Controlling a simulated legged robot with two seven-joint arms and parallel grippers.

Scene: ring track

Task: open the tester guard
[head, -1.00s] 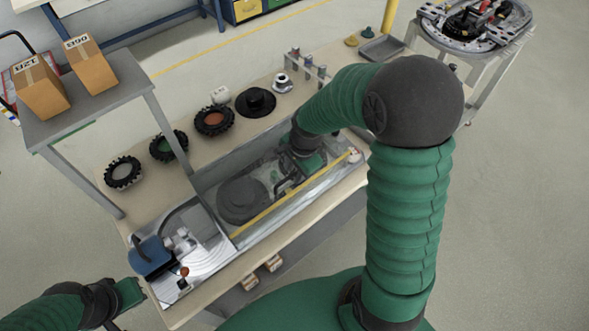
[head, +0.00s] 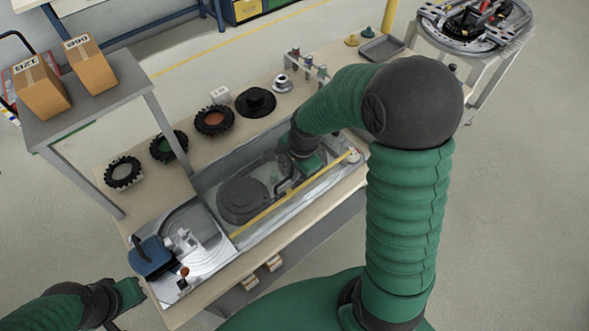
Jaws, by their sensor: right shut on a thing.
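The tester guard (head: 325,176) is a clear cover with a yellow strip along its front edge, on the bench top. A dark round plate (head: 242,198) shows through it. My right arm reaches over the bench from the right, and my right gripper (head: 285,186) is at the guard, shut on what looks like its dark handle. The fingertips are small and partly hidden by the gripper body. My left gripper (head: 128,306) is at the lower left, off the bench's front corner and away from the guard. Its jaw gap is not clear.
A blue-and-silver fixture (head: 155,257) with an orange-knobbed lever stands at the bench's left end. Several dark toothed rings (head: 214,121) lie along the back. A grey shelf (head: 85,105) with two cartons stands over the left. A round table (head: 475,22) is at the upper right.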

